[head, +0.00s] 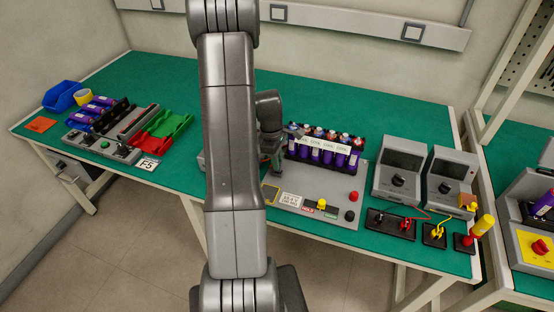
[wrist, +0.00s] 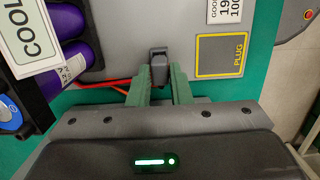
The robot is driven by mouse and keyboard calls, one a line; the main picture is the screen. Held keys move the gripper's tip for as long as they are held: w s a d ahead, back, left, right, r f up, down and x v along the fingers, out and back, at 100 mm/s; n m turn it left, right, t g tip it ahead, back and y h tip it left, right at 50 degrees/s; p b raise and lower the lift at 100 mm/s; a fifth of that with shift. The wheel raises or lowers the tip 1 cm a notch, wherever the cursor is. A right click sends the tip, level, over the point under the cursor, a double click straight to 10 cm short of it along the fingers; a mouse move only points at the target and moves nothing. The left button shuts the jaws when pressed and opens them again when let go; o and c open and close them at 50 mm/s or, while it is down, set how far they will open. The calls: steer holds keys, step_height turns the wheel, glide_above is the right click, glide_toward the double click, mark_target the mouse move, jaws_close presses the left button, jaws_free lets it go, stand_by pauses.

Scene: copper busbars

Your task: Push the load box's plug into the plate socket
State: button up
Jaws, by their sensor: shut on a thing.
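My gripper (wrist: 160,88) is shut on a small dark grey plug (wrist: 158,62), held between its two green fingers over the grey plate (wrist: 120,62). In the head view my gripper (head: 276,164) is at the plate's (head: 330,208) back left, left of the battery pack. The yellow-outlined PLUG area (wrist: 220,57) is empty, right of the fingers. Red wires (wrist: 110,84) run in from the left towards the fingers. The plate socket is not clearly visible; I cannot tell whether the plug touches it. Which grey unit is the load box is unclear.
A pack of purple cells (head: 325,150) stands close beside my gripper. Two grey units with knobs (head: 400,165) (head: 450,178) and several black pads with leads (head: 390,222) stand at right. Green trays (head: 165,125) lie at left. Green bench top is free behind the pack.

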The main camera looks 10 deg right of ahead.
steer(key=shift+f, duration=0.15)
steer(key=shift+f+b, duration=0.55)
steer(key=shift+f, duration=0.15)
steer(key=shift+f, duration=0.1)
steer(key=o, duration=0.9)
steer(key=shift+r+p, duration=1.95)
steer(key=shift+r, duration=1.05)
